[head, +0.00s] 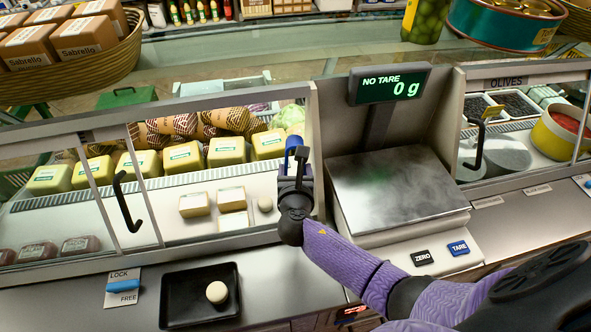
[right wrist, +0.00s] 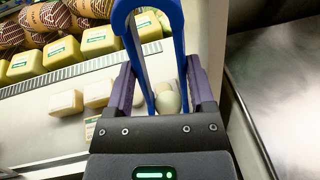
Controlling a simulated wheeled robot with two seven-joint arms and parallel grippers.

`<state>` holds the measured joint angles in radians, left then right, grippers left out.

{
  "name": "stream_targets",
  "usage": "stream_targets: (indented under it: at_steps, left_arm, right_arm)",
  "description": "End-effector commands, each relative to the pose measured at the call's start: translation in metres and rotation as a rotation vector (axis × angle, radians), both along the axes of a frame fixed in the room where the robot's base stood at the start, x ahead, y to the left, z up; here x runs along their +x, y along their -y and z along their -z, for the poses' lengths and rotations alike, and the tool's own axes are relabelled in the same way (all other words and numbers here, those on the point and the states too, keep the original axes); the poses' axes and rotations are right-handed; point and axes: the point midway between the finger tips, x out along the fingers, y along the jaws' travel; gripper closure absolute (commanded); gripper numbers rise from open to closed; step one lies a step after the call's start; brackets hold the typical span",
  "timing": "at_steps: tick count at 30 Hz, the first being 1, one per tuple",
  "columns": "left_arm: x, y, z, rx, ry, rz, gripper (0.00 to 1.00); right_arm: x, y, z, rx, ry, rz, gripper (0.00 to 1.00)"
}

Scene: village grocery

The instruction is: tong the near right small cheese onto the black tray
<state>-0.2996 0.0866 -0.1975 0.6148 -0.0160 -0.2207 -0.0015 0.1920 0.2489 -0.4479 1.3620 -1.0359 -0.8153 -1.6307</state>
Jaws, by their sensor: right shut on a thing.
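My right gripper (head: 296,172) is shut on blue tongs (head: 291,147), at the right end of the cheese case. In the right wrist view the blue tongs (right wrist: 177,45) stand between my two fingers, their rounded bow at the top. A small round whitish cheese (head: 265,204) lies on the case floor, left of the gripper in the head view. In the right wrist view this cheese (right wrist: 168,102) shows between the tong arms, seemingly beyond them. The black tray (head: 177,308) lies on the front counter with one small round cheese (head: 217,292) on it. My left gripper is out of view.
Square cheese blocks (head: 194,203) lie left of the round cheese, with larger yellow cheeses (head: 183,158) behind. The case's glass front and black handle (head: 127,203) stand at left. The scale (head: 395,190), reading 0 g, stands right of my gripper. A lock switch (head: 123,287) sits left of the tray.

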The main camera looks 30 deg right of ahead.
Motion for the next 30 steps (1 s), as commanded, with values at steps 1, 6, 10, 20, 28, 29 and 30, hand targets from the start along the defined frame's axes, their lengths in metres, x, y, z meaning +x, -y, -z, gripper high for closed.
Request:
stream_targets:
  at_steps: [1, 6, 10, 20, 28, 29, 30]
  left_arm:
    - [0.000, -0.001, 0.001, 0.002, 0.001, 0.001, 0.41]
    - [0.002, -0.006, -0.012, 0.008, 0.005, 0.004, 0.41]
    - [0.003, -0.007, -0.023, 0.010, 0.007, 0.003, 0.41]
    - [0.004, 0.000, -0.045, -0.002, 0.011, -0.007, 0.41]
    - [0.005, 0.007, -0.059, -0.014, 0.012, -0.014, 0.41]
    - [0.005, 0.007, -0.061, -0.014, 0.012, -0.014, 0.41]
    - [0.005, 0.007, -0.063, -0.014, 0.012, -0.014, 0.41]
  right_arm:
    - [0.000, 0.000, 0.001, 0.000, 0.000, 0.000, 1.00]
    - [-0.014, -0.004, -0.004, -0.002, -0.003, -0.001, 1.00]
    - [-0.032, -0.008, -0.007, 0.000, -0.002, -0.001, 1.00]
    - [-0.076, -0.020, -0.012, 0.000, -0.002, -0.001, 1.00]
    - [-0.113, -0.029, -0.016, -0.001, -0.003, -0.001, 1.00]
    - [-0.117, -0.030, -0.016, -0.001, -0.003, 0.000, 1.00]
    - [-0.122, -0.031, -0.017, 0.000, -0.002, 0.000, 1.00]
